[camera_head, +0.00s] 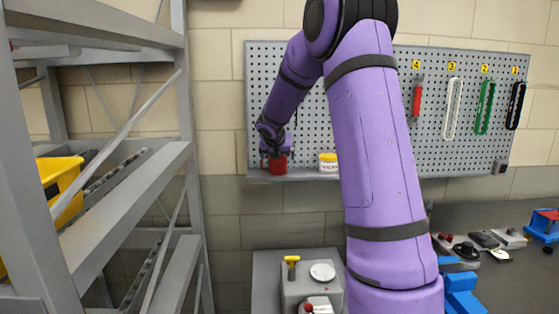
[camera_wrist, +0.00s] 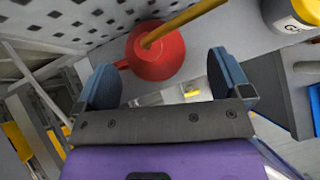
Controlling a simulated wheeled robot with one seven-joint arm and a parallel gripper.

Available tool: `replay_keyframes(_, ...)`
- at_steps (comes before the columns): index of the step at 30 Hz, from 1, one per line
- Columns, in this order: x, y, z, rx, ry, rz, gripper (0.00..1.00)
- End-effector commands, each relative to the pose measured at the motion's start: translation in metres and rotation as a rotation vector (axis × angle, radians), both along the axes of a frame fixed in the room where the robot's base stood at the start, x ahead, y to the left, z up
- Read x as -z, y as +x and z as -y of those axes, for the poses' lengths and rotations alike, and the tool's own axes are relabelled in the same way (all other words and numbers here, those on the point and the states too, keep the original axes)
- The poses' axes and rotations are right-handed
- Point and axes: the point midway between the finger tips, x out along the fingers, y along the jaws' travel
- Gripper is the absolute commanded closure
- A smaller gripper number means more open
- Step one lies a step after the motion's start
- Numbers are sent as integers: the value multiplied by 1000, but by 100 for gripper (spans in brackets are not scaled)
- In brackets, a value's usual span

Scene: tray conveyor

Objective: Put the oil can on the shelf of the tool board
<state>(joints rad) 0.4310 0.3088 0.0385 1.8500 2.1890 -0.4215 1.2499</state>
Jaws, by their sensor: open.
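The red oil can (camera_head: 278,166) is at the left end of the grey shelf (camera_head: 312,177) of the tool board (camera_head: 300,110). In the wrist view the oil can (camera_wrist: 160,58) shows its red body and yellow spout, and it appears to rest on the shelf (camera_wrist: 200,30). My gripper (camera_head: 274,150) is at the can. In the wrist view my gripper (camera_wrist: 162,75) is open, with its blue fingers apart and the can between and just beyond their tips. I see no finger pressed on the can. Its underside is hidden.
A white and yellow canister (camera_head: 328,163) stands on the shelf right of the can. Hand tools hang on the board at right, including a red-handled one (camera_head: 417,97). A grey rack (camera_head: 120,190) with a yellow bin (camera_head: 62,185) is at left. My arm hides the shelf's right part.

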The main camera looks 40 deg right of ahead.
Motion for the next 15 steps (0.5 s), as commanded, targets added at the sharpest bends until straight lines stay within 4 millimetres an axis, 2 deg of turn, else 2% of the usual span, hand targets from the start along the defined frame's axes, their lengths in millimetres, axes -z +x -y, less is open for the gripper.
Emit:
replay_keyframes(1, -10, -5, -6, -1, -2, 4, 4)
replay_keyframes(6, -32, -20, -23, 0, -1, 3, 4)
replay_keyframes(15, -53, -33, -40, -9, -7, 1, 4)
